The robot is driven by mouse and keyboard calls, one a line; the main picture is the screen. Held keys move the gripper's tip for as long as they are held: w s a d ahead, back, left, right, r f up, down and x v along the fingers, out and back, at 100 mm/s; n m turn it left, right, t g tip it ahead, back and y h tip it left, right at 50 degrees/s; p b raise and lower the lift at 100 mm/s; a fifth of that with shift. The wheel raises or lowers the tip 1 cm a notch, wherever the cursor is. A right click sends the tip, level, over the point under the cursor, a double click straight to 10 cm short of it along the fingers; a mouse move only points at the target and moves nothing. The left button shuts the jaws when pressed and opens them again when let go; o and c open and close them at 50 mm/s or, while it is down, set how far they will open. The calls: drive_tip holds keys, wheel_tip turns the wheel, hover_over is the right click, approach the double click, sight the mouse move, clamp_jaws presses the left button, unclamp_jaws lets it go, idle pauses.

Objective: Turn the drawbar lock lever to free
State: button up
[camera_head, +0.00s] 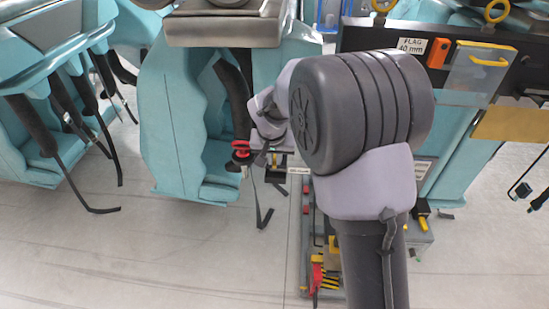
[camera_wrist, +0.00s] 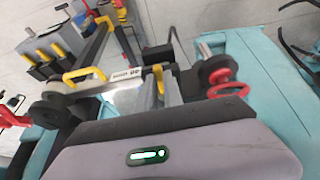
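The drawbar lock lever cannot be singled out with certainty. A red ring handle (camera_wrist: 230,90) on a dark round hub sits right of centre in the wrist view; a red ring also shows in the head view (camera_head: 240,148) beside my wrist. A yellow handle (camera_wrist: 85,75) and a small white label plate (camera_wrist: 128,75) lie left of it. My gripper is low at the teal car's end, among these parts. Its grey housing with a green light fills the bottom of the wrist view. Its fingertips and any contact are not clear; my forearm hides much in the head view.
Teal coaster cars (camera_head: 180,120) stand at left and centre, with dark straps hanging from the left one. A dark board (camera_head: 440,45) with an orange tag and yellow handles is at upper right. Yellow-black and red hardware (camera_head: 325,275) lies low beside my arm. Grey floor is open at lower left.

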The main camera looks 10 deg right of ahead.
clamp_jaws()
drive_tip(key=d+n+y, duration=0.1)
drive_tip(key=n, duration=0.1)
drive_tip(key=d+n+y, duration=0.1)
drive_tip(key=n, duration=0.1)
drive_tip(key=d+n, duration=0.1)
drive_tip(key=n, duration=0.2)
drive_tip(key=shift+d+f+y+p, duration=0.15)
drive_tip(key=shift+d+y+p, duration=0.05)
drive_tip(key=shift+y+p, duration=0.2)
drive_tip(key=n, duration=0.1)
drive_tip(key=d+n+y+b, duration=0.1)
drive_tip(key=n, duration=0.1)
drive_tip(key=shift+w+d+n, duration=0.2)
drive_tip(key=shift+w+n, duration=0.1)
drive_tip(key=shift+w, duration=0.1)
drive_tip(key=shift+w+d+r+n+g+y+p, duration=0.1)
drive_tip(key=shift+w+d+n+g+y+p, duration=0.2)
drive_tip(key=shift+n, duration=0.55)
drive_tip(key=shift+w+d+r+n+g+y+p, duration=0.1)
drive_tip(key=shift+w+d+n+g+y, duration=0.2)
drive_tip(key=shift+n, duration=0.55)
drive_tip(key=shift+s, duration=0.1)
